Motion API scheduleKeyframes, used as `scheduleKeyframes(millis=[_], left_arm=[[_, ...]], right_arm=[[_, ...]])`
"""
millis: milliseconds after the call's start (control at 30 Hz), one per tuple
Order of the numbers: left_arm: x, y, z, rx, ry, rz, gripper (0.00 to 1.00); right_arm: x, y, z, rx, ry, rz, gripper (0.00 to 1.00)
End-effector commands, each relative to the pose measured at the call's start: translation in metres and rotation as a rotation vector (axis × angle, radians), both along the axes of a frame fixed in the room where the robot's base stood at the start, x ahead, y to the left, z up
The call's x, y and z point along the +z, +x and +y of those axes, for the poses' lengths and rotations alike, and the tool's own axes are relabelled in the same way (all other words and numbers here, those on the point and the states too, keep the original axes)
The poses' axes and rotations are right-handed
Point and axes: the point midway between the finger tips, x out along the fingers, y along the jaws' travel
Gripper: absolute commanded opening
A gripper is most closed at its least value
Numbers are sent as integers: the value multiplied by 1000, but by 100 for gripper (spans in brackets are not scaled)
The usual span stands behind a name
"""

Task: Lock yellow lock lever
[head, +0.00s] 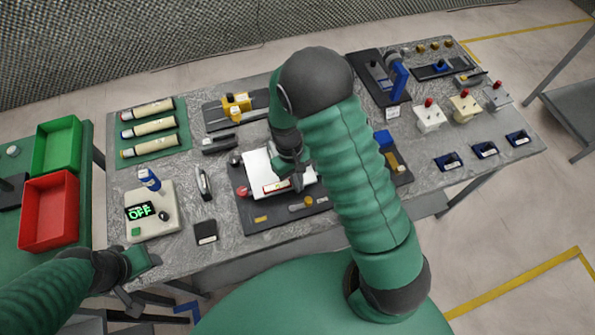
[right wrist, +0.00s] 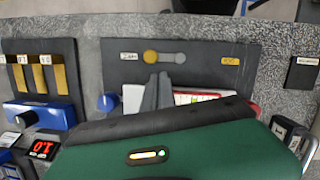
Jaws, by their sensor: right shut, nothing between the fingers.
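A black panel (head: 286,221) on the grey table carries a short yellow lever (head: 308,202) near its front edge. In the right wrist view the yellow lever (right wrist: 151,57) lies flat in line with a round grey end (right wrist: 179,58), between a white label and a yellow label (right wrist: 230,61). I cannot read its lock state. My right gripper (head: 296,181) is shut and empty over the panel; its fingertips (right wrist: 160,80) appear close to the lever, and contact cannot be told. My left gripper (head: 140,278) is open and empty at the table's front left.
A box with an OFF display (head: 165,222) is at the left. A blue-handled device (head: 398,80) stands behind right. My right arm hides the panel's middle.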

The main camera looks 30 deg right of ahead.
Motion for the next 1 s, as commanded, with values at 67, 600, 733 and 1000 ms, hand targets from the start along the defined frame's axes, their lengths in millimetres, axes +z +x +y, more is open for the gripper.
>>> scheduleKeyframes(millis=[67,600,733,1000], left_arm=[[3,0,0,0,0,0,52],[5,0,0,-1,0,0,52],[5,0,0,0,0,0,52],[6,0,0,0,0,0,52]], right_arm=[[-13,-5,-2,-3,1,5,0],[-32,-8,-1,-3,-1,0,0],[-32,-8,-1,-14,-1,0,0],[-32,-11,-4,-63,1,1,0]])
